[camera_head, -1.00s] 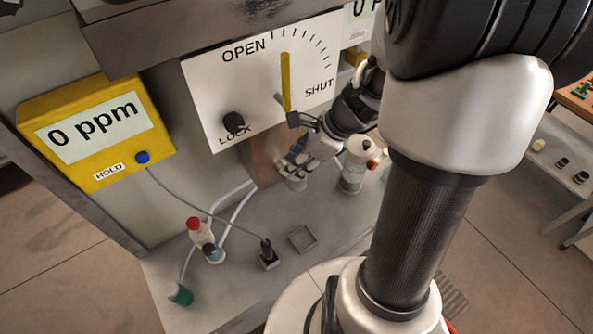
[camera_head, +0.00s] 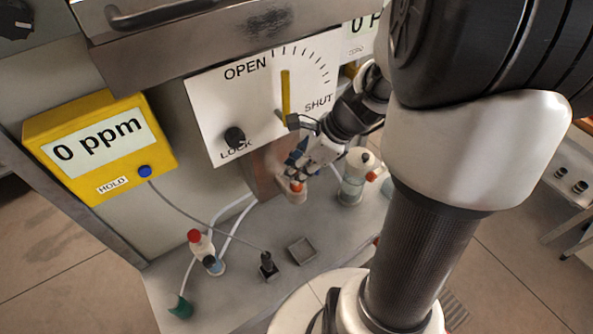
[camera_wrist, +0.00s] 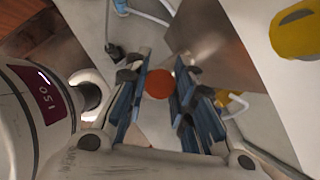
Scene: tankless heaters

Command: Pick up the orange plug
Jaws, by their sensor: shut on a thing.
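The orange plug (camera_head: 296,187) shows at the fingertips of my gripper (camera_head: 299,176) in the head view, just above a small pale vessel (camera_head: 293,196). I cannot tell whether the plug touches that vessel. In the wrist view the plug is a round orange disc (camera_wrist: 159,83) between the two blue-padded fingers of my gripper (camera_wrist: 160,75), which is shut on it. The fingers hide part of the plug in the head view.
The dial panel (camera_head: 215,115) and the yellow meter (camera_head: 75,185) rise behind.

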